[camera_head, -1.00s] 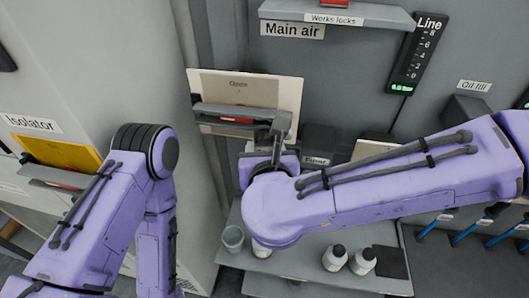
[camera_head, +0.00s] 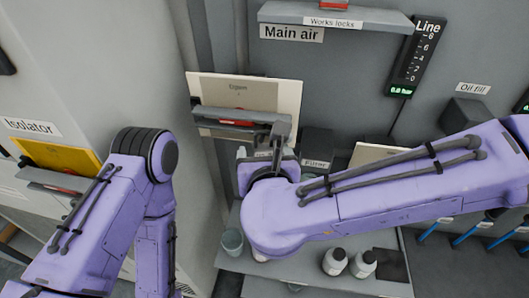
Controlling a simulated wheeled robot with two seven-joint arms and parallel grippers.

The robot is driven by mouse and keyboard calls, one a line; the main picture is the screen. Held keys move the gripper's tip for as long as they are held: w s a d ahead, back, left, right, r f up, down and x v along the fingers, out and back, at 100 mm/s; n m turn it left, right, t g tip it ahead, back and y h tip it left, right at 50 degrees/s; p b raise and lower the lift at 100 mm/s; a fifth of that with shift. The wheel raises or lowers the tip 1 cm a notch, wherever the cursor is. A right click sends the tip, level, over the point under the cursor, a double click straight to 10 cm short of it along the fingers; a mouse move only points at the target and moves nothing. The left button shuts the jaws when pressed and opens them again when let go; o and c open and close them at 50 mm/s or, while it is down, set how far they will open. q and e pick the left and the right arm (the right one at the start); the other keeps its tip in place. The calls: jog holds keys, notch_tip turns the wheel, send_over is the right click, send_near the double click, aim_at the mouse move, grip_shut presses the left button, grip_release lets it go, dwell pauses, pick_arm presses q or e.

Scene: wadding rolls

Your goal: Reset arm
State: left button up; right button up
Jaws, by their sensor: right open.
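My right arm comes in from the right, and its purple forearm crosses the middle of the view. My right gripper (camera_head: 281,127) is small and dark grey, beyond the bent wrist. It is open, with nothing seen between its jaws, and it overlaps the right part of a cream board (camera_head: 287,97) on the grey wall. I cannot tell whether it touches the board or its dark holder (camera_head: 215,117). My left arm stands at the left with its elbow raised and its forearm pointing down. The left gripper is out of view below.
A shelf (camera_head: 310,282) below the right arm carries a grey cup (camera_head: 232,241), two white bottles (camera_head: 334,261) and a dark square pad (camera_head: 391,265). A yellow card (camera_head: 57,155) sits in a holder under the Isolator label. A gauge (camera_head: 413,58) and ledge (camera_head: 335,14) are on the wall.

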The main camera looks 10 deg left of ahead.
jog(key=b+v, duration=0.1)
jog(key=v, duration=0.8)
jog(key=shift+s+b, duration=0.4)
